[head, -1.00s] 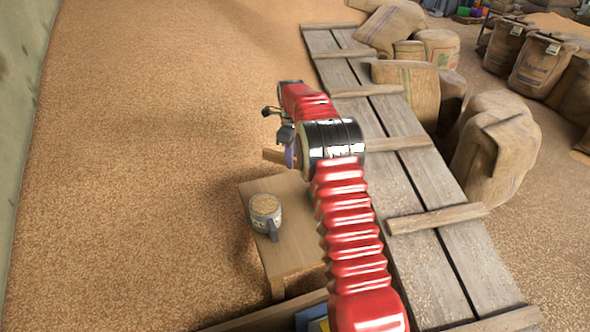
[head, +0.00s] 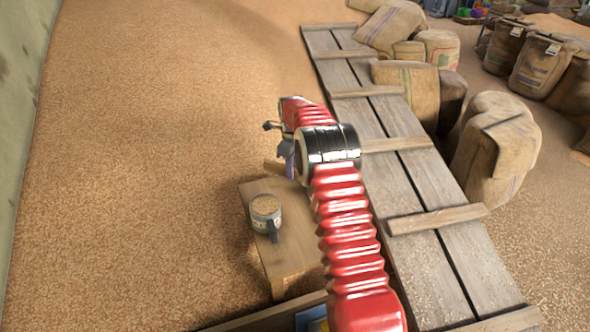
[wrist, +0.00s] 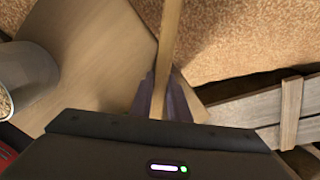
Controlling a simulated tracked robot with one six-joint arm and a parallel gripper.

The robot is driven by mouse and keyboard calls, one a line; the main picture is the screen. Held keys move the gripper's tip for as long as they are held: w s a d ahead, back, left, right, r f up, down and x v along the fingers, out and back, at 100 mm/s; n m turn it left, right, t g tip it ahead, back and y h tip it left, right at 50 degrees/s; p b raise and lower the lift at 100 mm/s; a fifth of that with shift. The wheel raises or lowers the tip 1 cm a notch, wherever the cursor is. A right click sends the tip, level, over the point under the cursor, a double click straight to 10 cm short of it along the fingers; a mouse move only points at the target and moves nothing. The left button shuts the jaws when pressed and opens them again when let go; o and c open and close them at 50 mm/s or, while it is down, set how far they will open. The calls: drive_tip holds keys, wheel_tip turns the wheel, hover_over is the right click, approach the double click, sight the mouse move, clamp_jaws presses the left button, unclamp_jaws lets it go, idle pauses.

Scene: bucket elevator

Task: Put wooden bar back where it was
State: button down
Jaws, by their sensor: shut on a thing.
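The wooden bar (head: 273,166) is a pale, narrow strip, mostly hidden behind my arm in the head view. In the wrist view the bar (wrist: 169,45) runs from the top edge down between the two dark purple fingers. My gripper (wrist: 160,97) is shut on it. In the head view my gripper (head: 287,152) is over the far end of a small wooden table (head: 282,258). I cannot tell whether the bar touches the table.
A grey mug filled with grain (head: 265,214) stands on the table; it also shows at the left of the wrist view (wrist: 25,78). A plank walkway (head: 420,185) with cross-slats lies right of my arm. Burlap sacks (head: 495,150) stand beyond it. Open grain (head: 130,180) covers the left.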

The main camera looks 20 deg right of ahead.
drive_tip(key=c, duration=1.7)
unclamp_jaws()
wheel_tip(320, 180, up, 12)
drive_tip(key=shift+r, duration=0.1)
